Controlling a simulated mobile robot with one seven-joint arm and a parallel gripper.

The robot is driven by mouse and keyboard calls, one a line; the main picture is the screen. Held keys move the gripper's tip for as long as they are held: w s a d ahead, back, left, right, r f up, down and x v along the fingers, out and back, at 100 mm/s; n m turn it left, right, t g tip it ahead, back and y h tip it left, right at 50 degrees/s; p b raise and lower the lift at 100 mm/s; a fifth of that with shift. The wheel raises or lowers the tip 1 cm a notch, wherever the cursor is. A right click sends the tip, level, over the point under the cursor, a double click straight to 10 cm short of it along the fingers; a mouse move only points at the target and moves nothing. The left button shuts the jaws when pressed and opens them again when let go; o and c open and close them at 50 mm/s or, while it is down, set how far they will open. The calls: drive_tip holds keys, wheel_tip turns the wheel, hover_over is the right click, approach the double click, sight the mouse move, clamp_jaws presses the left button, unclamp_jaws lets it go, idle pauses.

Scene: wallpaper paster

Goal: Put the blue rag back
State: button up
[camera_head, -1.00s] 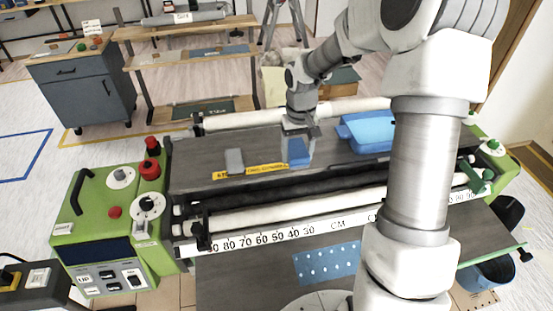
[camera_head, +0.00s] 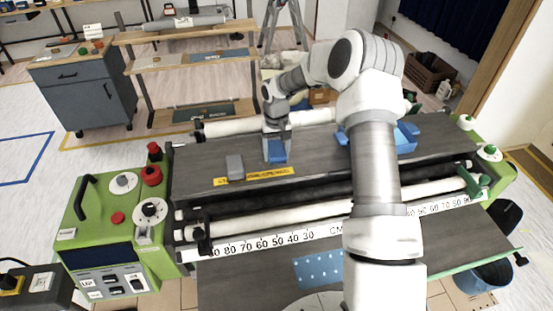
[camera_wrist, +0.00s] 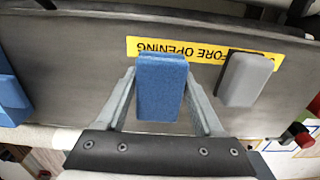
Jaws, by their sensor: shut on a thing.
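The blue rag (camera_wrist: 160,88), a flat block-like piece, sits between the two fingers of my gripper (camera_wrist: 161,78) in the wrist view. In the head view the rag (camera_head: 277,152) shows below my gripper (camera_head: 276,140), over the dark top board (camera_head: 320,155) of the machine. My gripper is shut on the rag. I cannot tell whether the rag touches the board. A grey block (camera_head: 235,167) lies to its left on the board, by the yellow warning strip (camera_head: 267,174); in the wrist view this block (camera_wrist: 245,80) is to the rag's right.
A blue tray (camera_head: 405,138) stands on the board's right part, partly hidden by my arm. A blue dotted sheet (camera_head: 318,269) lies on the lower table. The green control housing (camera_head: 120,220) with red knobs is at left. Bare board lies between rag and tray.

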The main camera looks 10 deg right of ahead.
wheel_tip(320, 180, down, 3)
drive_tip(key=shift+p, duration=0.35)
drive_tip(key=shift+f, duration=0.25)
drive_tip(key=shift+f, duration=0.1)
drive_tip(key=shift+f+b, duration=0.25)
drive_tip(key=shift+b, duration=0.15)
drive_tip(key=o, duration=1.4)
drive_tip(key=shift+r, duration=0.1)
drive_tip(key=shift+r+p, duration=0.1)
drive_tip(key=shift+p, duration=0.3)
